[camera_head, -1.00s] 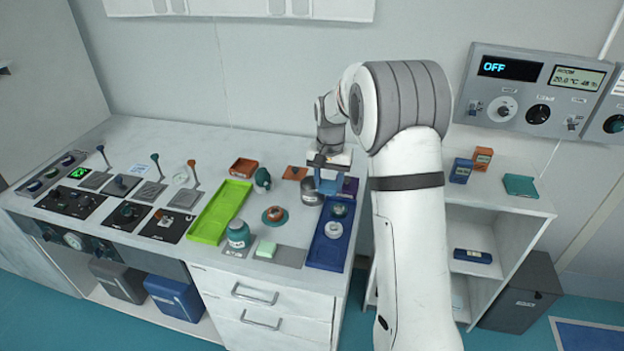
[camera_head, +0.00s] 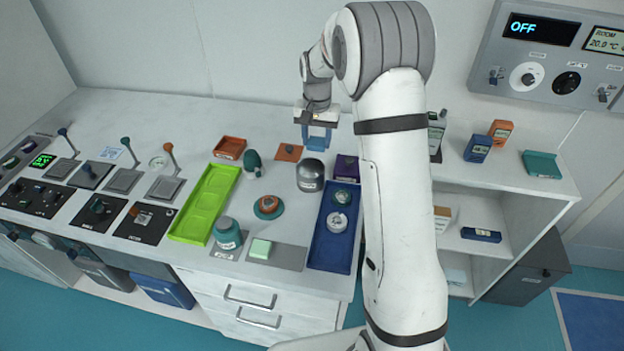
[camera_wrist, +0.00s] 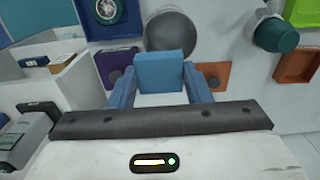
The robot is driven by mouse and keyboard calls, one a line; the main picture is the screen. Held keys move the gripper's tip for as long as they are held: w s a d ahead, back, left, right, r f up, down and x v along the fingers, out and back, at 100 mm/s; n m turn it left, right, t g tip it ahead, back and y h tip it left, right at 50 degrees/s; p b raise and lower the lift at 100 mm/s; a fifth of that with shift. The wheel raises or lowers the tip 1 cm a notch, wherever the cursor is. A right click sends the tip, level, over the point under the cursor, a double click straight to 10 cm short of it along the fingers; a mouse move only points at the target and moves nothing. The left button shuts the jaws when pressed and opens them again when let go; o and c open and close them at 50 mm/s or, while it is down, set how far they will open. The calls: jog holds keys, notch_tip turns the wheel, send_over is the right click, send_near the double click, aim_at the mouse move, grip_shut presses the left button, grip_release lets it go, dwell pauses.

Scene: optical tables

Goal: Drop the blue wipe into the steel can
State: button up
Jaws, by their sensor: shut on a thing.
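The steel can (camera_head: 310,176) is a grey round container on the white bench, left of the blue tray. It also shows at the top of the wrist view (camera_wrist: 171,33). My gripper (camera_head: 317,140) is shut on the blue wipe (camera_wrist: 160,72), a flat blue block between its two blue fingers. In the head view the wipe and fingers blend, above and behind the can in the picture. In the wrist view the wipe overlaps the can's lower edge. The can's inside is not clearly seen.
A purple box (camera_head: 346,166) and the blue tray (camera_head: 330,252) stand right of the can. An orange square (camera_head: 288,152), a teal knobbed thing (camera_head: 253,161) and a green tray (camera_head: 204,203) are on its left. A shelf unit (camera_head: 510,200) is at the right.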

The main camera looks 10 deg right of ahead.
jog(key=shift+f+b, duration=0.6)
jog(key=shift+f, duration=0.75)
jog(key=o, duration=1)
jog(key=shift+s, duration=0.1)
jog(key=shift+r, duration=0.1)
notch_tip(320, 180, up, 7)
jog(key=shift+f+b, duration=0.1)
jog(key=shift+b, duration=0.5)
jog(key=shift+r, duration=0.45)
